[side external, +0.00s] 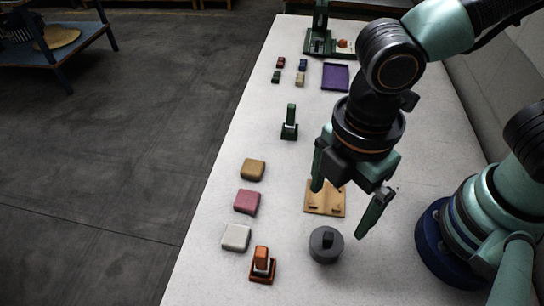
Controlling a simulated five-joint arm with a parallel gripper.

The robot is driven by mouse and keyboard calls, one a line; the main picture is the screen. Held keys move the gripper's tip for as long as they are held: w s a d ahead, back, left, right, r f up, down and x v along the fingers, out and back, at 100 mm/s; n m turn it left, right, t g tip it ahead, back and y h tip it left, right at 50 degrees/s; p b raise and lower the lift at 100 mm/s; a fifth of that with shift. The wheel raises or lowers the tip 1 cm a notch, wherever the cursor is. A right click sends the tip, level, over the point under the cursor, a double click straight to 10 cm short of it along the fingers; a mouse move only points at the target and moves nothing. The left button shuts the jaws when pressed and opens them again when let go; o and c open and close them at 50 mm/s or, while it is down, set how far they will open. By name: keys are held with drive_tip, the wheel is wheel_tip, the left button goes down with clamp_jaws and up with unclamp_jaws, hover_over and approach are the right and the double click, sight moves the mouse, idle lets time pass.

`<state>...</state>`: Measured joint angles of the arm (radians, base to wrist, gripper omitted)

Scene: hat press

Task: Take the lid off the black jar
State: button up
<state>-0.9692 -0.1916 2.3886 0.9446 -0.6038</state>
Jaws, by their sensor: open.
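The black jar (326,258) stands upright on the white table, near the front. Its dark round lid (327,240) with a raised block-shaped knob is on top of it. My gripper (338,212) is open, with its two fingers spread apart and pointing down. It is above and behind the jar in the side view, over a wooden board, and nothing shows between the fingers. The gripper and the lid do not appear to touch.
The wooden board (325,209) lies behind the jar. A tan block (253,169), a pink block (247,202), a white block (236,237) and an orange stamp-like thing (262,262) stand to the left. A green upright piece (290,122) and purple tray (336,77) are farther back.

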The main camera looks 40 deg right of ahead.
hover_over(329, 235)
drive_tip(key=f, duration=0.6)
drive_tip(key=shift+s+a+f, duration=0.1)
drive_tip(key=shift+a+f, duration=0.15)
drive_tip(key=shift+d+f, duration=0.15)
drive_tip(key=shift+f, duration=0.85)
drive_tip(key=shift+d+f, duration=0.15)
drive_tip(key=shift+f, duration=1.5)
drive_tip(key=c, duration=1.3)
